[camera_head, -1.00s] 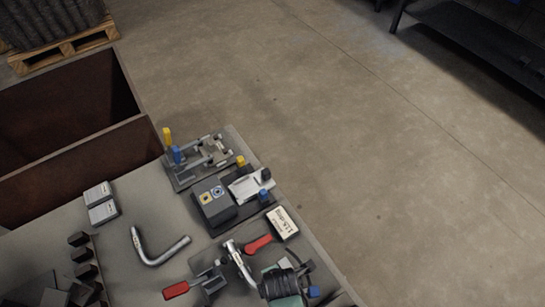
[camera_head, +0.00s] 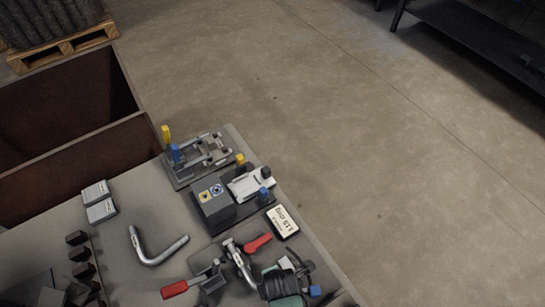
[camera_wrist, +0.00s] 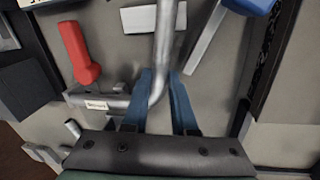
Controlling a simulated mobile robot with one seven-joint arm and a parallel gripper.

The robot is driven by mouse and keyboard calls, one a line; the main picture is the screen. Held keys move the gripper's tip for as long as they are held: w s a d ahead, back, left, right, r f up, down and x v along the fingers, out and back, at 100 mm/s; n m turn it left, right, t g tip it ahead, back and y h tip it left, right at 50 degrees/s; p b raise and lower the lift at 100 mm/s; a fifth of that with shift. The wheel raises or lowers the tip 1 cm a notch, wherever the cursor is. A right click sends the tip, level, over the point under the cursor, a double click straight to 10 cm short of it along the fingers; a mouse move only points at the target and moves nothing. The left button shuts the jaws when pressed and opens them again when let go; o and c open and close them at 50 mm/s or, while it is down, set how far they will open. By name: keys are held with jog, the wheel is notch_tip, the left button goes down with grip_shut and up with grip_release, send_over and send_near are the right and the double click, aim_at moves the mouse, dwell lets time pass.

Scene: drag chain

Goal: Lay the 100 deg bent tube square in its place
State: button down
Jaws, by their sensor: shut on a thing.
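My gripper (camera_wrist: 163,105), with blue fingers, is shut on a grey metal bent tube (camera_wrist: 165,40) in the wrist view. One leg runs up the picture, and the other, with a small label, goes left below a red handle (camera_wrist: 78,52). In the head view this tube (camera_head: 239,262) sits at the fixture with red-handled clamps, beside my dark gripper (camera_head: 278,286). My gripper hides part of the fixture there. I cannot tell whether the tube touches its seat. A second bent tube (camera_head: 150,252) lies loose on the table to the left.
A card reading 115 deg (camera_head: 283,222) lies right of the fixture. A grey box block (camera_head: 213,204) and a fixture with yellow and blue posts (camera_head: 198,158) stand behind. Two light blocks (camera_head: 98,202) and several dark blocks (camera_head: 82,255) lie left. A brown bin (camera_head: 70,125) adjoins the table.

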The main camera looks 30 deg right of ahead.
jog(key=shift+f+b, duration=0.35)
jog(key=shift+f, duration=0.15)
dwell(0.5)
jog(key=c, duration=0.6)
grip_release()
jog(key=shift+c, duration=0.2)
jog(key=shift+s, duration=0.1)
notch_tip(320, 180, up, 13)
jog(key=s+p, duration=0.2)
jog(key=p, duration=0.3)
jog(key=shift+a, duration=0.2)
jog(key=shift+f, duration=0.1)
